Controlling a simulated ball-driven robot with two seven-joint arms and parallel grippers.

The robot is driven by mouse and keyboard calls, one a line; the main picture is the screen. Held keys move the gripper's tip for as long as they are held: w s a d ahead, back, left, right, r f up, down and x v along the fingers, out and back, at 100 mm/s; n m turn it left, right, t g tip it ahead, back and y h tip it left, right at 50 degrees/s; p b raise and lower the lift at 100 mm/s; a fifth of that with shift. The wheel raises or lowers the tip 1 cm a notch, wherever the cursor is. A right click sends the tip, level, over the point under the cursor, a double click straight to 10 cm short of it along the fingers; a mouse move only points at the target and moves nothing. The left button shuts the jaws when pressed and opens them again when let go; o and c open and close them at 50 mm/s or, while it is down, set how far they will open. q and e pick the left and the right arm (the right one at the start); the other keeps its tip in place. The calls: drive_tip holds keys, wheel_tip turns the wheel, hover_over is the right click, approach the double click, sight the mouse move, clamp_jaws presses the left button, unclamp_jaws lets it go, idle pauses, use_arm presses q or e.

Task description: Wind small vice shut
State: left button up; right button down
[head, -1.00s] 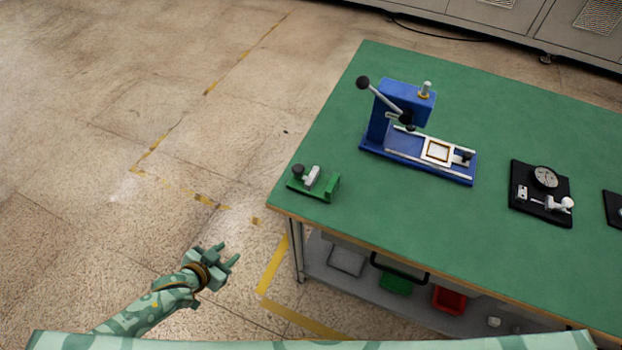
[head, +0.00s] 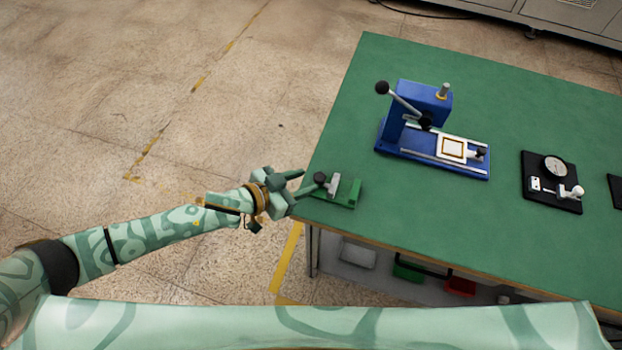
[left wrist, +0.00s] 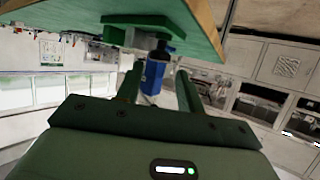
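The small vice, with a green base (head: 345,194), a light grey jaw (head: 334,184) and a black knob (head: 320,178), sits at the near left corner of the green table. My left gripper (head: 303,182) is at the table's left edge, its fingers apart and pointing at the knob. The knob is at or just beyond the fingertips; I cannot tell whether they touch it. In the left wrist view, the fingers (left wrist: 159,85) stand apart with nothing clearly held, and the green vice base (left wrist: 139,20) shows above them, upside down. My right gripper is not in view.
A blue lever press (head: 420,120) stands behind the vice to the right. A black dial gauge fixture (head: 552,183) is farther right. Bins, including a red one (head: 460,286), sit on the shelf under the green table (head: 420,220). The floor to the left is clear.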

sight(319, 177)
use_arm(q)
drive_tip(key=x, duration=0.2)
drive_tip(key=shift+d+f+b, duration=0.15)
drive_tip(key=shift+d+b, duration=0.15)
drive_tip(key=shift+w+d+f, duration=0.1)
drive_tip(key=shift+w+d, duration=0.15)
drive_tip(key=c, duration=0.7)
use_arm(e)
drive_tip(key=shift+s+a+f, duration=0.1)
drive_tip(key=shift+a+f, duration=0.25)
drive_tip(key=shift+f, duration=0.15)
